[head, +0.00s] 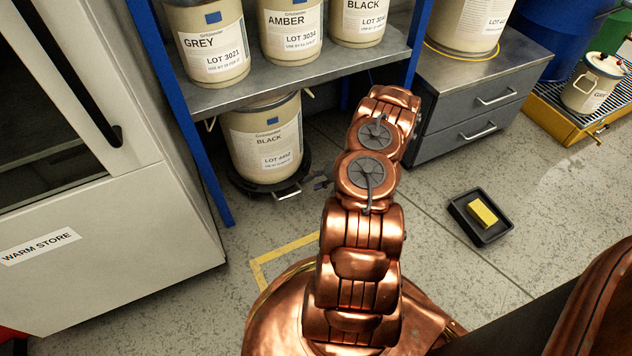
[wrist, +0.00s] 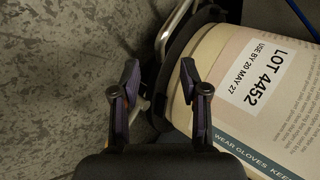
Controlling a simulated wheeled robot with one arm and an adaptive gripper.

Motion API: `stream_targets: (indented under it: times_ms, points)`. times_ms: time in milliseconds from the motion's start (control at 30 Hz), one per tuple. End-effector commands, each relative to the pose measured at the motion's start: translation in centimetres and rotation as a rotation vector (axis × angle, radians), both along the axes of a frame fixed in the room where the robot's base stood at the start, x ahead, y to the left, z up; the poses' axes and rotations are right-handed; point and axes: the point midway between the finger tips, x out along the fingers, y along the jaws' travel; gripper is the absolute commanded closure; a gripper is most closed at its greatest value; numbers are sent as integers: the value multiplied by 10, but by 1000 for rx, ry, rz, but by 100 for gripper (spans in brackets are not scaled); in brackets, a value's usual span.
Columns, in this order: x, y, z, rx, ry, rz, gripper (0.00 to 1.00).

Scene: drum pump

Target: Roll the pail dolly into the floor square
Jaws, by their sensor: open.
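The pail dolly (head: 238,184) is a low black round base under the bottom shelf, at the shelf's front. It carries a cream pail (head: 267,140) labelled BLACK, LOT 4452. A pale metal handle (head: 288,193) sticks out at its front. My gripper (head: 322,183) is just right of the handle, low near the floor. In the wrist view my gripper (wrist: 160,72) is open, with the handle (wrist: 176,28) running close by its fingertips; I cannot tell whether they touch. The floor square (head: 285,247) is yellow tape in front of the shelf, partly hidden by my arm and base.
The warm store cabinet (head: 120,200) stands at the left, and a blue shelf post (head: 190,130) is beside the dolly. A grey drawer unit (head: 480,100) is to the right. A black tray with a yellow block (head: 482,212) lies on the floor at the right.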

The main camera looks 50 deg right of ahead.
Motion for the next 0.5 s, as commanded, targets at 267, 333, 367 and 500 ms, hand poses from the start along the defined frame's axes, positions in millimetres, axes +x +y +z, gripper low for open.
stream_targets:
  times_ms: [267,333,367,500]
  points:
    - [22,19,-29,1,2,2,55]
    - [27,23,-35,2,2,3,55]
    - [29,25,-37,2,1,4,55]
    - [37,30,-44,2,0,1,55]
